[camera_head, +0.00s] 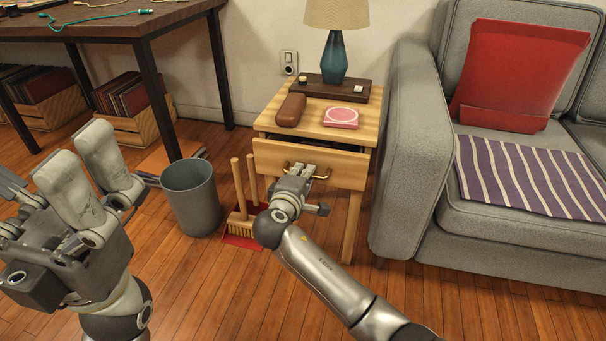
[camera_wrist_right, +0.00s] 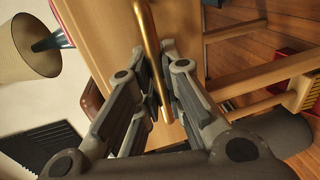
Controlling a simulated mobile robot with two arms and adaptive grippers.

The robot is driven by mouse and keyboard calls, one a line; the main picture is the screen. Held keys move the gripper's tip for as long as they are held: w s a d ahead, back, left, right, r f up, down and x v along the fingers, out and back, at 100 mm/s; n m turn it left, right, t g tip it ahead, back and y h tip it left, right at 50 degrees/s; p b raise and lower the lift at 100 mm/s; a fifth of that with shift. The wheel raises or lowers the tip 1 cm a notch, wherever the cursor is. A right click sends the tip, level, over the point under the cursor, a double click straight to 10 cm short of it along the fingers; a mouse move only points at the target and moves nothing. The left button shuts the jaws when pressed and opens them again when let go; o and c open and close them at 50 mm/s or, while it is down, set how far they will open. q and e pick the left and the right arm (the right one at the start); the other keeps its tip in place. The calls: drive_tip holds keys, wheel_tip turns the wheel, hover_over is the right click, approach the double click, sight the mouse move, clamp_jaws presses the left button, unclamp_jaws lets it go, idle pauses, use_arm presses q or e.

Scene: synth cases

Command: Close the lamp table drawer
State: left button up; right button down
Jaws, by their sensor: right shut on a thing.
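The light wood lamp table (camera_head: 350,112) stands left of the sofa. Its drawer (camera_head: 330,165) is partly open; its front stands out from the table, with a dark gap above it at the right. My right gripper (camera_head: 301,172) is at the drawer front, shut on the brass handle (camera_head: 322,177). In the right wrist view the handle (camera_wrist_right: 148,35) runs between the two fingers of the right gripper (camera_wrist_right: 160,75), with the drawer front (camera_wrist_right: 105,25) behind. My left gripper (camera_head: 88,172) is open and empty at the left, away from the table.
On the table top are a lamp (camera_head: 335,57), a dark tray (camera_head: 315,88), a brown case (camera_head: 290,110) and a pink box (camera_head: 341,117). A grey bin (camera_head: 191,198) and a brush with dustpan (camera_head: 240,226) stand left of the table. The sofa (camera_head: 412,160) is close on the right.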

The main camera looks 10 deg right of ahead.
sight(306, 165)
drive_tip(key=x, duration=0.4)
drive_tip(key=shift+r, duration=0.35)
drive_tip(key=shift+w+d+r, duration=0.15)
drive_tip(key=shift+w+r, duration=0.05)
drive_tip(key=c, duration=1.5)
unclamp_jaws()
drive_tip(key=shift+w+f, duration=0.1)
drive_tip(key=shift+s+a, duration=0.25)
drive_tip(key=shift+s, duration=0.2)
drive_tip(key=v, duration=1.1)
